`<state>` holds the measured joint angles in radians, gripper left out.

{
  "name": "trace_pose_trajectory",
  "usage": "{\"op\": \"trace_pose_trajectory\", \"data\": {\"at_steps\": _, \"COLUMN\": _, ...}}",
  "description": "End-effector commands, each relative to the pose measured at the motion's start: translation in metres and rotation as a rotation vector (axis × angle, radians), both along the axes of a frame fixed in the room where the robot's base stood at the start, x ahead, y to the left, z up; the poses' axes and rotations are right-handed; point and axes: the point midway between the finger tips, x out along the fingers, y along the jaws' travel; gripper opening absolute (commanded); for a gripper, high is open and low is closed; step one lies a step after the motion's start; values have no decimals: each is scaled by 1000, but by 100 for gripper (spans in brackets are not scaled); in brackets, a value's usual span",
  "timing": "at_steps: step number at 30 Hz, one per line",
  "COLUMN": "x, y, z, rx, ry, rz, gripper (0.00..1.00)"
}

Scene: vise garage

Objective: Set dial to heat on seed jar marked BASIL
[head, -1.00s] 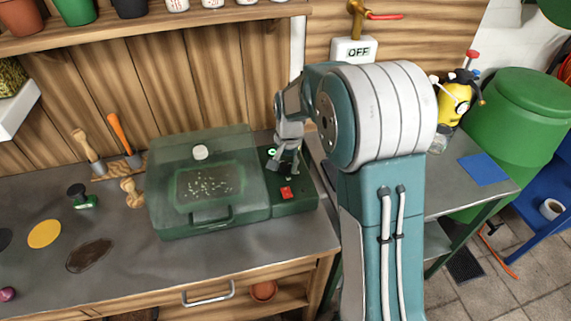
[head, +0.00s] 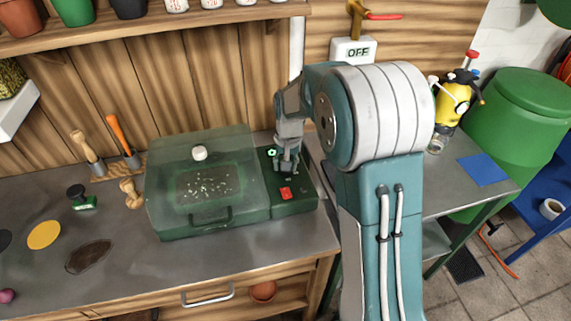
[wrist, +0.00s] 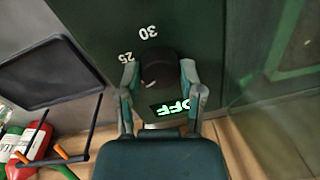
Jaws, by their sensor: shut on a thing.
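The dial (wrist: 159,67) is a dark round knob on the green control panel (head: 296,206) of the seed heater box. My gripper (wrist: 160,74) has a finger on each side of it and is shut on it. White numbers 25 and 30 (wrist: 138,45) stand beside the dial. A lit green display (wrist: 170,107) reads OFF. In the head view my gripper (head: 287,166) points down at the panel and hides the dial. Seed jars (head: 211,3) with white labels stand on the shelf, cut off at the top; I cannot read BASIL on them.
The heater's clear lid (head: 202,145) is closed, left of the panel. A red switch (head: 286,193) sits in front of my gripper. Hand tools (head: 121,137) stand at the bench's back left.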

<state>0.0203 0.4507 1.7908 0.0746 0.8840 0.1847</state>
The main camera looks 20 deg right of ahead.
Motion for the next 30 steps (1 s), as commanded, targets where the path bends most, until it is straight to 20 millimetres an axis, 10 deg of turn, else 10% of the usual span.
{"op": "trace_pose_trajectory", "data": {"at_steps": 26, "x": -4, "y": 0, "z": -5, "rx": 2, "ry": 18, "rz": 187, "gripper": 2}}
{"op": "trace_pose_trajectory", "data": {"at_steps": 27, "x": -4, "y": 0, "z": -5, "rx": 2, "ry": 18, "rz": 187, "gripper": 62}}
{"op": "trace_pose_trajectory", "data": {"at_steps": 30, "x": -3, "y": 0, "z": -4, "rx": 2, "ry": 14, "rz": 187, "gripper": 84}}
